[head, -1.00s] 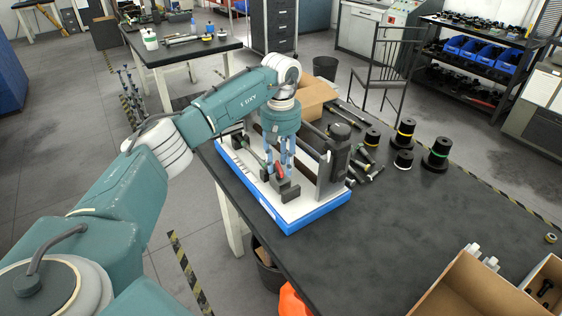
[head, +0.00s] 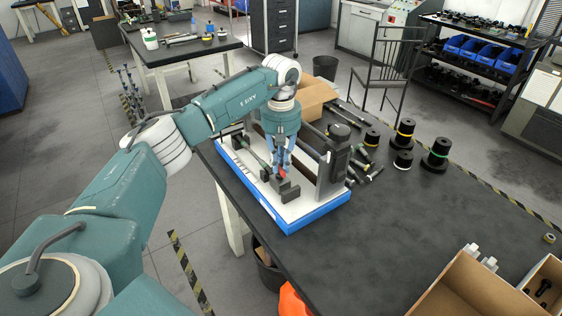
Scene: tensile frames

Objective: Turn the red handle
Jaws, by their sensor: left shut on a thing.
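The red handle (head: 282,175) is a small red piece on the test rig, which has a white top and a blue base (head: 295,222) and stands on the dark table. My left gripper (head: 281,172) points down over the rig and is shut on the red handle. Its fingers partly hide the handle. Dark grey blocks (head: 288,190) sit just in front of the handle, and a black upright (head: 333,172) stands to its right. My right gripper is not in view.
Loose dark rods (head: 371,174) and several black cylinders with coloured rings (head: 436,156) lie and stand right of the rig. A cardboard box (head: 314,97) is behind it. An open cardboard box (head: 462,292) is at the front right. The table's middle right is clear.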

